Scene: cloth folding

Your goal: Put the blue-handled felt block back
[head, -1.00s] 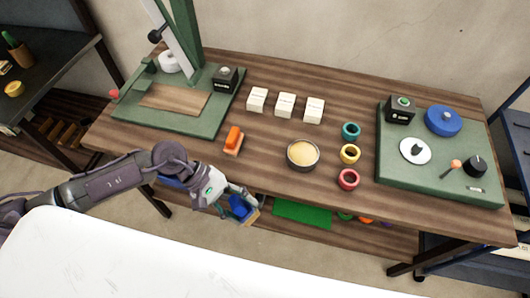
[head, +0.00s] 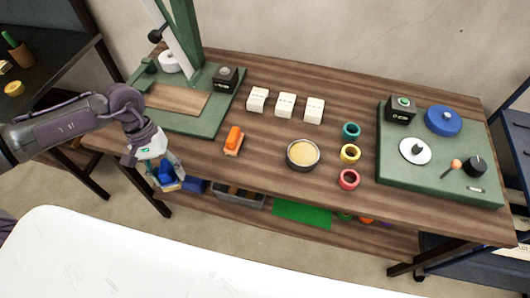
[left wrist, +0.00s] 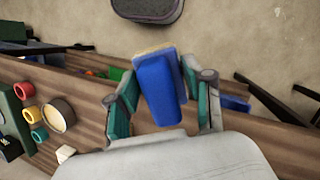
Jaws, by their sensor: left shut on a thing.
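The blue-handled felt block (head: 167,178) is held in my left gripper (head: 170,179), near the front left edge of the table in the head view. In the left wrist view the block's blue handle (left wrist: 159,90) sits between the two fingers of my left gripper (left wrist: 163,100), with its pale felt edge showing behind. An orange-handled block (head: 233,141) lies on the table to the right of the gripper. My right gripper is not in view.
The wooden table (head: 275,160) holds a green press base (head: 205,125), several white cubes (head: 286,105), a bowl (head: 302,154), colored rings (head: 350,154) and a green station (head: 440,180). A lower shelf carries a grey bin (head: 238,197) and a green sheet (head: 303,214). A white surface (head: 180,260) is in front.

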